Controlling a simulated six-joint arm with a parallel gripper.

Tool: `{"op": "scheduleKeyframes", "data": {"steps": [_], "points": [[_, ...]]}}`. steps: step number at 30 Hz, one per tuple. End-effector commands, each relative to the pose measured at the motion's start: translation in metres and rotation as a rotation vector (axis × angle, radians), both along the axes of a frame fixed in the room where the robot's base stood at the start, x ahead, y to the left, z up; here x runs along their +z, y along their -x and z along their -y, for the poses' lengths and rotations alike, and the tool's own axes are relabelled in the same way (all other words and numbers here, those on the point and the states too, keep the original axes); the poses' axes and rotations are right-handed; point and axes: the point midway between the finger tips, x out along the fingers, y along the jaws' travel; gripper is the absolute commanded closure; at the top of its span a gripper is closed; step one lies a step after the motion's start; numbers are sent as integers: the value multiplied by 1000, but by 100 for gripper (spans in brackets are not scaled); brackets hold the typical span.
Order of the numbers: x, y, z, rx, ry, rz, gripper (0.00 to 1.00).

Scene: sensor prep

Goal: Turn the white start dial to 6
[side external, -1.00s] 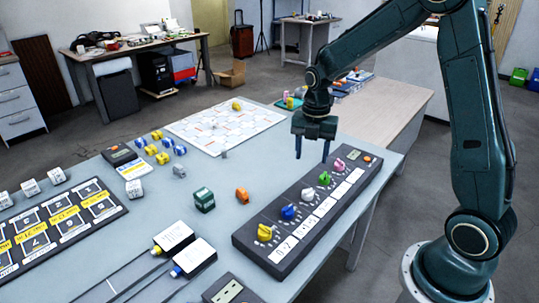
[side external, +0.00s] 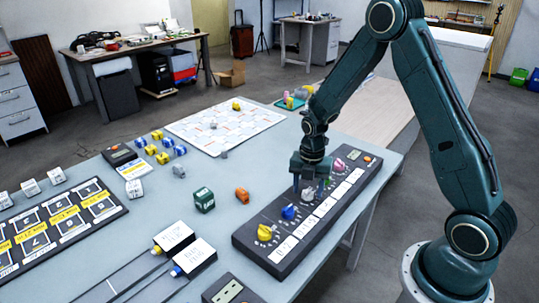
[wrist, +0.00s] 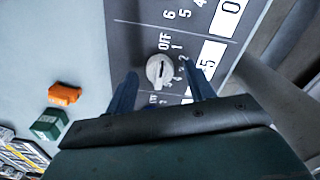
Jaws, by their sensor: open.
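The white start dial (side external: 308,195) sits on the dark panel (side external: 285,250), among a row of coloured dials. In the wrist view the white dial (wrist: 158,70) shows between my two fingertips, with printed marks around it including OFF, 1 and 2. A dark line shows on its face; I cannot tell which mark it points to. My gripper (side external: 310,186) is open, pointing down at the dial with a finger on either side; it also shows in the wrist view (wrist: 163,80). I cannot tell whether the fingers touch the dial.
Blue (side external: 289,212) and yellow (side external: 264,232) dials stand nearer on the panel, and a pink dial (side external: 340,165) farther along. My gripper hides the green dial. An orange block (side external: 242,195) and a green block (side external: 204,200) lie left of the panel, with bare table between.

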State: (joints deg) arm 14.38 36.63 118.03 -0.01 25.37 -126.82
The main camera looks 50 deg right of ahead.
Motion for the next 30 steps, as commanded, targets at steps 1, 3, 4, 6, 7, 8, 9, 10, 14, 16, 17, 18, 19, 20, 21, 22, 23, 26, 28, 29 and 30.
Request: {"op": "scheduleKeyframes", "data": {"steps": [1, 3, 4, 6, 7, 8, 9, 10, 14, 16, 17, 18, 19, 20, 21, 22, 23, 26, 28, 29, 30], "points": [[-3, 0, 0, 0, 0, 0, 46], [-5, 0, 0, 0, 0, 0, 46], [-6, 0, 0, 0, 0, 0, 46], [-6, 0, 0, 0, 0, 0, 46], [-7, 0, 0, 0, 0, 0, 46], [-7, 0, 0, 0, 0, 0, 46], [-6, 0, 0, 0, 0, 0, 46], [-6, 0, 0, 0, 0, 0, 46], [-6, 0, 0, 0, 0, 0, 54], [-6, 0, 0, 0, 0, 0, 68], [-6, 0, 0, 0, 0, 0, 74], [-6, 0, 0, 0, 0, 1, 82], [-6, 0, 0, 0, 0, 1, 88], [-6, 0, 0, 0, 0, 1, 91], [-6, 0, 0, 0, 0, 1, 91], [-6, 0, 0, 0, 0, 1, 91], [-6, 0, 0, -1, 0, 1, 91], [-6, 0, 0, -6, 1, 1, 91], [-6, 0, 0, -15, 1, 1, 91], [-6, 0, 0, -21, 1, 1, 91], [-6, 0, 0, -30, 1, 1, 91]]}}
